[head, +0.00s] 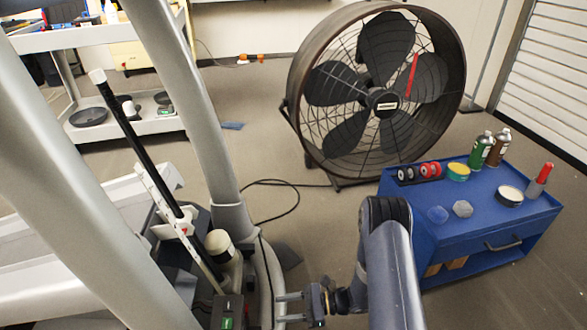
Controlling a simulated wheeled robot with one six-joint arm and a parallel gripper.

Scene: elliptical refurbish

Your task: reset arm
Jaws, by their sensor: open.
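My arm (390,265) reaches in from the bottom edge, right of centre, and bends down and left. My gripper (279,308) is at the bottom centre with its two fingers pointing left. The fingers are apart, and I see nothing held between them. The fingertips are close beside the curved grey frame (262,270) of the elliptical machine; I cannot tell if they touch it.
The elliptical's grey bars (185,90) fill the left side. A large drum fan (375,95) stands behind, its cable on the floor. A blue cart (470,220) with cans, wheels and tubs stands right. A grey shelf cart (110,125) is back left.

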